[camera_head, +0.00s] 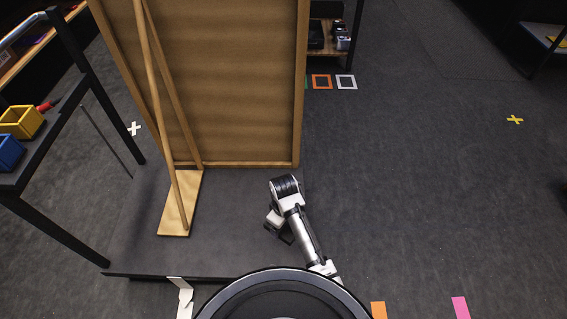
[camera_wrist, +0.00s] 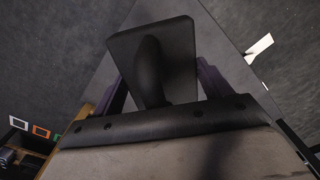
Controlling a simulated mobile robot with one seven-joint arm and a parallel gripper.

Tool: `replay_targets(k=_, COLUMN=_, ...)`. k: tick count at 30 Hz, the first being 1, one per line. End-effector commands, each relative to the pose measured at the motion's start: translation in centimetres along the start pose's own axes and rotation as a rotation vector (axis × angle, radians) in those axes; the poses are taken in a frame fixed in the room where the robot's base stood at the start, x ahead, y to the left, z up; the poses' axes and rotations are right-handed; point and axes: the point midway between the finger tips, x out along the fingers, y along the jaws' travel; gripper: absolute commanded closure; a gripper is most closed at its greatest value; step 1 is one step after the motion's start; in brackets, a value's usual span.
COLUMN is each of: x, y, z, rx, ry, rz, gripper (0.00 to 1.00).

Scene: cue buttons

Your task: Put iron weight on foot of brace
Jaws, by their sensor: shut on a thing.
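The iron weight (camera_wrist: 178,45), a dark block with a rounded handle, fills the middle of the wrist view. My gripper (camera_wrist: 160,85) is shut on its handle, with a dark purple finger on each side. In the head view my gripper (camera_head: 276,222) is low, right of the brace, and mostly hidden by my arm; a dark bit below it (camera_head: 287,237) may be the weight. The wooden brace (camera_head: 152,70) leans behind a tall brown panel. Its flat, pale foot (camera_head: 178,215) is bare and lies left of my gripper, apart from it.
The brown panel (camera_head: 230,80) stands upright on a dark base board (camera_head: 130,245). A dark table (camera_head: 50,160) with yellow and blue bins is at the left. Between the foot and my gripper the board is clear. Open floor with coloured tape marks lies to the right.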

Motion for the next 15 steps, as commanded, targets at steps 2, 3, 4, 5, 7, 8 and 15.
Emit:
replay_targets(k=2, x=-0.1, y=0.4, z=-0.3, rx=0.107, ry=0.003, rz=0.003, gripper=0.94)
replay_targets(k=3, x=0.0, y=0.6, z=-0.5, rx=0.164, ry=0.004, rz=0.003, gripper=0.94)
replay_targets(k=4, x=0.1, y=0.7, z=-0.6, rx=0.208, ry=0.004, rz=0.003, gripper=0.94)
replay_targets(k=5, x=0.1, y=0.8, z=-0.6, rx=0.252, ry=0.004, rz=0.003, gripper=0.94)
replay_targets(k=7, x=0.3, y=1.1, z=-0.9, rx=0.354, ry=0.004, rz=0.003, gripper=0.94)
replay_targets(k=8, x=0.3, y=1.2, z=-1.0, rx=0.397, ry=0.004, rz=0.002, gripper=0.94)
replay_targets(k=15, x=0.7, y=2.0, z=-1.7, rx=0.706, ry=0.006, rz=0.0, gripper=0.94)
